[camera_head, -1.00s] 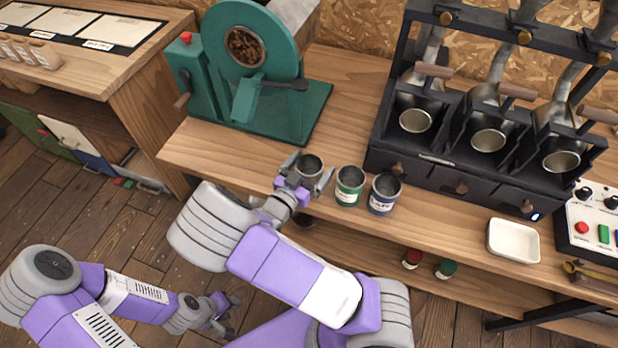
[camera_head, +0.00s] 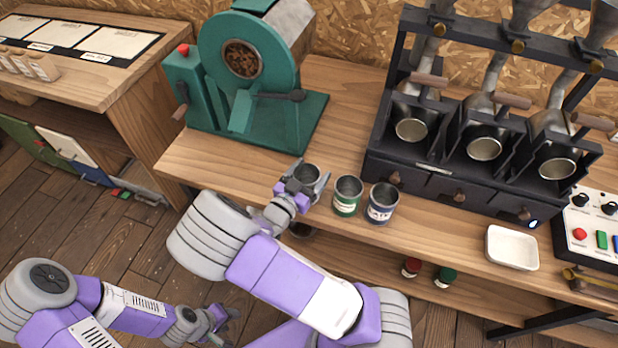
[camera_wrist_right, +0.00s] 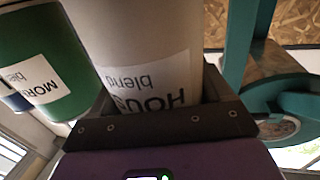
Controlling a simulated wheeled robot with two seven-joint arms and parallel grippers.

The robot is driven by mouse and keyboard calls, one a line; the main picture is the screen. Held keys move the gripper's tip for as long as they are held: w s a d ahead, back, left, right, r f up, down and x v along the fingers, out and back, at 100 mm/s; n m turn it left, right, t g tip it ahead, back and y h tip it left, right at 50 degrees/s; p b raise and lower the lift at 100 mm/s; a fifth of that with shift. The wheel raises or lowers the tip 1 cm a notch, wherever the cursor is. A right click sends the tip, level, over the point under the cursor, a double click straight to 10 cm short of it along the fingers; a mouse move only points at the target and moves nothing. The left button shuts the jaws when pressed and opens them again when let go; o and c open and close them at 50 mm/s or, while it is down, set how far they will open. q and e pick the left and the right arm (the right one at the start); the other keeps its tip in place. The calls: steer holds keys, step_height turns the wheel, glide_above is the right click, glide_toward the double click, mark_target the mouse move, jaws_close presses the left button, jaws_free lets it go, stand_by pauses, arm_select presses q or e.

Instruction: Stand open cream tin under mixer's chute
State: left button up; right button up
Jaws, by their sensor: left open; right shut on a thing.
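The cream tin (camera_wrist_right: 140,50), labelled "HOUSE blend", fills the middle of the right wrist view, between my right gripper's jaws. In the head view its open, dark mouth (camera_head: 307,172) shows; my right gripper (camera_head: 306,178) is shut on it and hides most of its side. The tin is near the table's front edge, left of the green tin. I cannot tell whether it touches the table. The green mixer (camera_head: 243,80) stands behind and left, its chute (camera_head: 241,112) pointing down at the front. My left gripper (camera_head: 226,323) is open and empty, low at the front.
An open green tin (camera_head: 347,194) and an open blue tin (camera_head: 382,203) stand close right of the cream tin. A black rack with metal cups (camera_head: 437,170) stands behind them. A white tray (camera_head: 512,248) lies further right. Bare wooden table (camera_head: 215,158) lies before the mixer.

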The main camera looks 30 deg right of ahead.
step_height(320, 180, up, 18)
steer(key=p, duration=1.1)
steer(key=w+a+f+n+t+y+b, duration=0.7)
steer(key=w+a+n+t+y, duration=0.2)
steer(key=y, duration=0.7)
steer(key=w+n, duration=0.2)
steer(key=n, duration=0.1)
steer(key=shift+a+f+n+t, duration=0.3)
steer(key=shift+f+t, duration=0.1)
